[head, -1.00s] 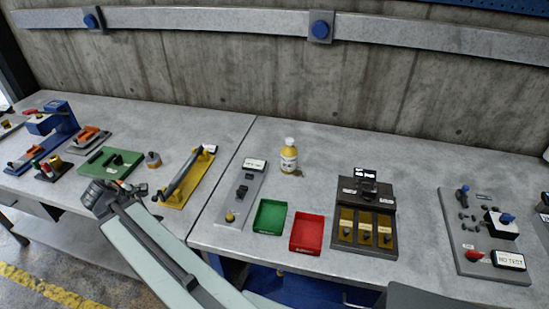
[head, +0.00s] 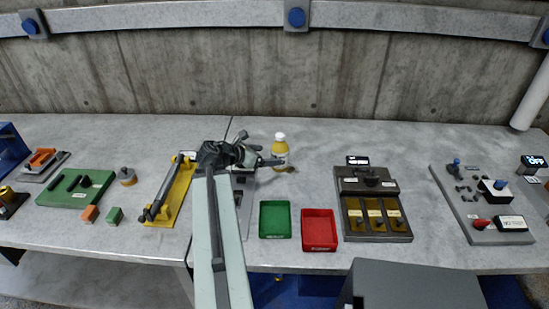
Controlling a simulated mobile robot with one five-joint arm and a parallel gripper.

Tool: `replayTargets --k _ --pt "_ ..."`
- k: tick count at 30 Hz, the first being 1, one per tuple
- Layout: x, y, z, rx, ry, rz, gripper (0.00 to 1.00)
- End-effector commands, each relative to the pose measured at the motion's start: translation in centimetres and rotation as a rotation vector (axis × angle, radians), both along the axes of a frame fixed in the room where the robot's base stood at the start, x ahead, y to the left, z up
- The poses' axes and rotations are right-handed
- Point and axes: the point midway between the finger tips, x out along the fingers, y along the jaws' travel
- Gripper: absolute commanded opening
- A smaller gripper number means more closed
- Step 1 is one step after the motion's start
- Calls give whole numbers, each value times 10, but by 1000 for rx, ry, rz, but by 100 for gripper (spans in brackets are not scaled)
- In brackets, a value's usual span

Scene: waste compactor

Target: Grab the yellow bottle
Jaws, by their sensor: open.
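The yellow bottle (head: 280,153) has a white cap and stands upright on the grey workbench, behind the green tray. My gripper (head: 272,161) is open and close to the bottle's left side, with its fingers pointing right toward it. Part of the bottle's lower left is near or behind the fingers. I cannot tell whether they touch it or reach around it.
A green tray (head: 275,234) and a red tray (head: 319,245) stand in front of the bottle. A yellow tool fixture (head: 165,215) lies left of my arm. A dark three-slot block (head: 352,182) stands to the right. Bare bench (head: 330,141) lies right of the bottle.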

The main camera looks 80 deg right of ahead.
Motion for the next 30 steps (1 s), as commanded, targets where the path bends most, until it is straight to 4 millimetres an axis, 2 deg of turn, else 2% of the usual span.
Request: replayTargets --k 6,13,20,26,27,30 --pt "-12 -17 -14 -1 -1 -1 86" --pt "-21 -25 -18 0 -2 -3 86" --pt "-44 -51 -37 0 -4 -3 86" --pt "-47 -52 -35 1 -3 -1 86" --pt "-47 -52 -35 1 -2 -2 83" --pt "-47 -52 -35 0 -3 -2 55"
